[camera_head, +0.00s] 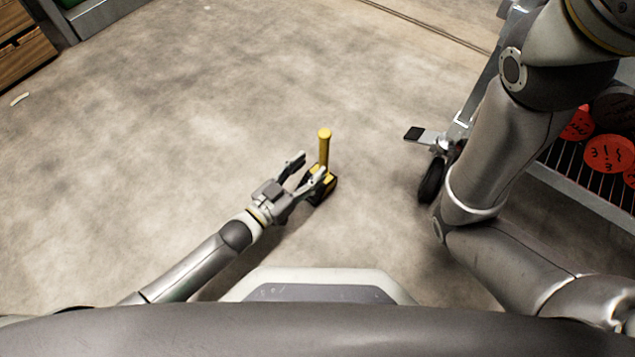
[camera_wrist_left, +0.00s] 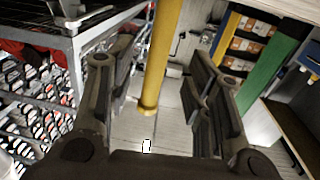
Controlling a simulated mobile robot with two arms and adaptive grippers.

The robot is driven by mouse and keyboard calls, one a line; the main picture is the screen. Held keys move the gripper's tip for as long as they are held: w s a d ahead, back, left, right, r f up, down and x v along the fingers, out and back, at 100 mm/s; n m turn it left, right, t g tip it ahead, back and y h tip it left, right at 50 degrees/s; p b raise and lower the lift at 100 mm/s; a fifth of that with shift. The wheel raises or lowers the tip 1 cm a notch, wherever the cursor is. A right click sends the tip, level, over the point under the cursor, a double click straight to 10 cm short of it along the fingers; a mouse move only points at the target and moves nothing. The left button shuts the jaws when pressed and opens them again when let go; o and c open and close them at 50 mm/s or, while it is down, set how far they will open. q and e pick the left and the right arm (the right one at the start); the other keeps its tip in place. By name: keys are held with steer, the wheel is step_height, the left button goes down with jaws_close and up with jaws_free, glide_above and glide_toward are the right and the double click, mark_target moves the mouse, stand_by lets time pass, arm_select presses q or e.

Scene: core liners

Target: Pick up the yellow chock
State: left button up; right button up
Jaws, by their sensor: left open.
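The yellow chock has a yellow upright handle (camera_head: 324,148) with a round knob on top and a black and yellow base (camera_head: 322,190) on the concrete floor. My left gripper (camera_head: 309,168) is open beside the handle, low over the floor; one finger overlaps part of the chock in the head view. In the left wrist view the yellow handle (camera_wrist_left: 158,60) stands between the two open fingers (camera_wrist_left: 160,85), with no visible contact. The base cannot be made out there. My right arm shows at the right, but its gripper is out of view.
A metal rack cart (camera_head: 580,190) with red and dark round pieces stands at the right, its black caster wheel (camera_head: 432,180) on the floor. Wooden drawers (camera_head: 22,40) are at the upper left. The floor around the chock is clear.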

mark_target(321, 159)
arm_select(q)
steer(key=b+x, duration=0.4)
steer(key=shift+d+f, duration=0.1)
steer(key=shift+f, duration=0.15)
steer(key=shift+w+d+r, duration=0.1)
steer(key=shift+w+d, duration=0.15)
steer(key=shift+w, duration=0.1)
steer(key=shift+c, duration=0.2)
jaws_close()
steer(key=shift+r, duration=0.2)
